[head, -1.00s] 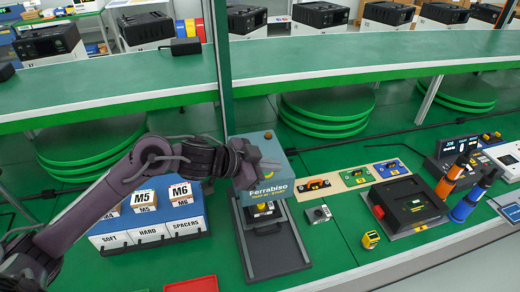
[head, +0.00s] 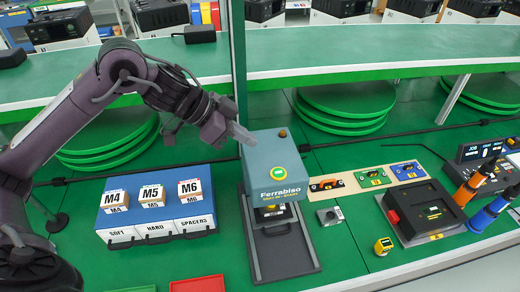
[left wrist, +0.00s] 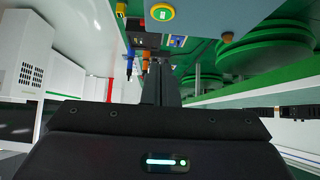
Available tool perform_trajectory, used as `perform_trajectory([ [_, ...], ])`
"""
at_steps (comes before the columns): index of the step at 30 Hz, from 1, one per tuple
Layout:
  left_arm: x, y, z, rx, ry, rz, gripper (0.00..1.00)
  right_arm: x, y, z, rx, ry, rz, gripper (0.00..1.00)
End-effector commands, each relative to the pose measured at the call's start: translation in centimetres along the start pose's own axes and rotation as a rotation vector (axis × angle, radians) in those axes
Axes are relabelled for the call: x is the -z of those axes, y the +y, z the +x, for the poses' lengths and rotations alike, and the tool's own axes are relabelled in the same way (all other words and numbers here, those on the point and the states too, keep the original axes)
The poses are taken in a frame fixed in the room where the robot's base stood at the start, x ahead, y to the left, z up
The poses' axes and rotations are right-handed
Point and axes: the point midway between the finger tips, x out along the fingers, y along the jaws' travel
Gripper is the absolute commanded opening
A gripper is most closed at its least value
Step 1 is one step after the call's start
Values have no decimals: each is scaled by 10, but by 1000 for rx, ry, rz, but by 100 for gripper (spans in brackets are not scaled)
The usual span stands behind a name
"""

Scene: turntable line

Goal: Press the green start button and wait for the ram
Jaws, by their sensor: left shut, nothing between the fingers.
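The blue-grey Ferrabiso press (head: 262,155) stands at the middle of the green bench. Its green start button (head: 276,173), ringed in yellow, is uncovered on the press top. The button also shows at the top of the left wrist view (left wrist: 162,12). A dark part (head: 272,211) sits under the press head, on the black slide (head: 285,255); the ram itself is hidden by the housing. My left gripper (head: 240,133) is shut and empty, above and left of the button, apart from it. Its closed fingers also show in the left wrist view (left wrist: 160,80). My right gripper is out of view.
A blue bin unit (head: 155,208) with M4, M5 and M6 boxes stands left of the press. A green post (head: 238,60) rises behind my gripper. An orange knob (head: 283,133) tops the press.

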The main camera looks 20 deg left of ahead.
Motion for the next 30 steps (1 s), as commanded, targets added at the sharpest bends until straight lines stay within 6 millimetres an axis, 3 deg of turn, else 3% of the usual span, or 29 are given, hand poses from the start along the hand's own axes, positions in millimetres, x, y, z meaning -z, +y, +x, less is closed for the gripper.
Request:
perform_trajectory([
  [14,2,2,94,-4,0,-1,0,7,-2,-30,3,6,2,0],
  [15,-6,1,98,-4,-5,-4,0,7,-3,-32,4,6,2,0],
  [22,-25,1,116,-1,-2,0,0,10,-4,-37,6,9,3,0],
  [30,-28,0,120,1,0,1,0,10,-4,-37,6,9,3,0],
])
